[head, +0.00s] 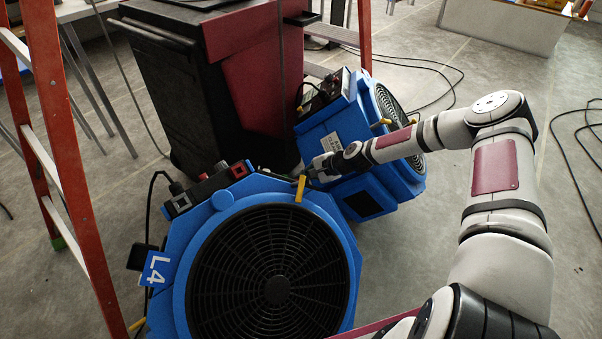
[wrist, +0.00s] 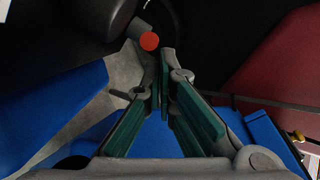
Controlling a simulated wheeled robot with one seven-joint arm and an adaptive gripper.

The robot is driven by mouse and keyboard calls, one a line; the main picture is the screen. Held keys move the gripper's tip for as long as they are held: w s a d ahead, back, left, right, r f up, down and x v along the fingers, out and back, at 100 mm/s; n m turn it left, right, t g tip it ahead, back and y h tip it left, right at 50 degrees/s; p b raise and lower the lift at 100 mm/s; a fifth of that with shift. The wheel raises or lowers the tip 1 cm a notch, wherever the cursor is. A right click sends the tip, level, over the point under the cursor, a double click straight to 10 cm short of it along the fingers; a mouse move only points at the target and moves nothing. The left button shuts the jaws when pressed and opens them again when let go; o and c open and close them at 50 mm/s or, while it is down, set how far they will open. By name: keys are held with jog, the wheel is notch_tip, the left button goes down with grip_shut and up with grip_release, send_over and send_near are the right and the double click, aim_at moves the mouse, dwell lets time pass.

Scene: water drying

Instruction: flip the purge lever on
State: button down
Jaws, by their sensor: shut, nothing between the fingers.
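My gripper (head: 314,170) is shut and empty. In the head view it reaches in from the right, low between two blue fans, in front of the dark red and black machine (head: 240,75). In the wrist view my gripper (wrist: 162,75) has its green-padded fingers together at the tips. A round red disc (wrist: 150,41) shows just beyond the fingertips, beside a dark rounded part. It may be the purge lever's end, but I cannot tell. Whether the fingertips touch it is unclear. In the head view no purge lever can be made out on the machine; my gripper and the fans hide its lower part.
The front blue fan (head: 339,228) has a yellow piece (head: 300,188) at its top edge, close to my gripper. Another blue fan (head: 325,128) stands behind my forearm. An orange ladder (head: 48,105) is at left. Black cables (head: 452,78) lie on open floor at right.

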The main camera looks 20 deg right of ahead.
jog(key=shift+a+r+h+p, duration=0.1)
jog(key=shift+r+h+p, duration=0.15)
jog(key=shift+p, duration=0.35)
jog(key=shift+s+a+r+m+g+h+p, duration=0.1)
jog(key=shift+a+r+m+g+h+p, duration=0.15)
jog(key=shift+h+p, duration=0.6)
jog(key=shift+a+r+m+g+h+p, duration=0.15)
jog(key=shift+a+m+h+p, duration=0.2)
jog(key=shift+p, duration=0.75)
jog(key=shift+d+r, duration=0.15)
jog(key=shift+d, duration=0.05)
dwell(0.6)
jog(key=shift+r+p, duration=0.45)
jog(key=shift+r, duration=0.2)
